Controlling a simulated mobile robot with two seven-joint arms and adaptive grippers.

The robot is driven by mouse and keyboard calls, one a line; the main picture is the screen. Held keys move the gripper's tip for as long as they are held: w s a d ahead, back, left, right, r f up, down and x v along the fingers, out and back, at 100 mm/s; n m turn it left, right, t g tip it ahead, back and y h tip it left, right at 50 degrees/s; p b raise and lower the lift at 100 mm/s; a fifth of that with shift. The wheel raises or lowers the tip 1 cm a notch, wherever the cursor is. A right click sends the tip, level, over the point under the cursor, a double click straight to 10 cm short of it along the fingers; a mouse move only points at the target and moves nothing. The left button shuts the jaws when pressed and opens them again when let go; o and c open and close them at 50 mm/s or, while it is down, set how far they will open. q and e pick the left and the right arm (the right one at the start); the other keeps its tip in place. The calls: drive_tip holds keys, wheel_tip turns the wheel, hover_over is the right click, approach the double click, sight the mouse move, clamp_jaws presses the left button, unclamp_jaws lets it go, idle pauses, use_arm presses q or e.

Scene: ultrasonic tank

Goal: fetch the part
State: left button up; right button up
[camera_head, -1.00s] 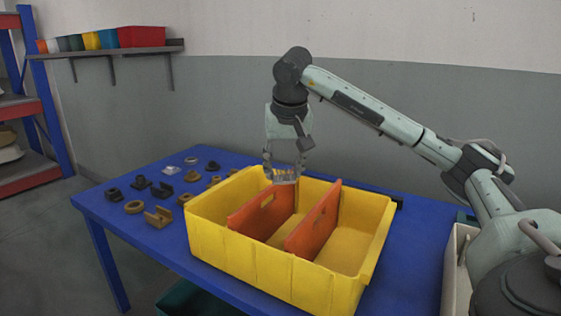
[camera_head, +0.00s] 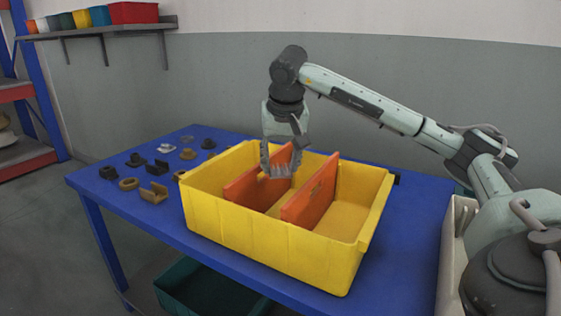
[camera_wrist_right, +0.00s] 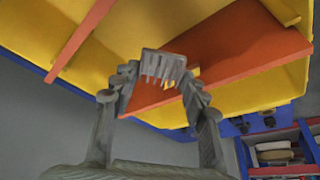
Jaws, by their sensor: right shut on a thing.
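A yellow bin (camera_head: 275,240) with two orange dividers stands on the blue table. My right gripper (camera_head: 280,158) points down at the bin, by the left orange divider (camera_head: 243,188). It is shut on a small grey finned part (camera_head: 281,171), whose comb-like fins also show between the fingertips in the right wrist view (camera_wrist_right: 163,65). The part is at about the height of the bin's rim; I cannot tell whether it is over the left or the middle compartment. The bin's floor beneath it is partly hidden by the front wall and dividers. My left gripper is out of view.
Several small dark and brown parts, such as a brown bracket (camera_head: 154,193) and a ring (camera_head: 128,184), lie on the table (camera_head: 385,250) left of the bin. A green crate (camera_head: 205,290) sits below the table. A wall shelf (camera_head: 100,29) holds coloured bins.

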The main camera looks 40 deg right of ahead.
idle(0.3)
drive_tip(key=o, duration=1.2)
drive_tip(key=shift+o, duration=0.2)
drive_tip(key=v, duration=1.2)
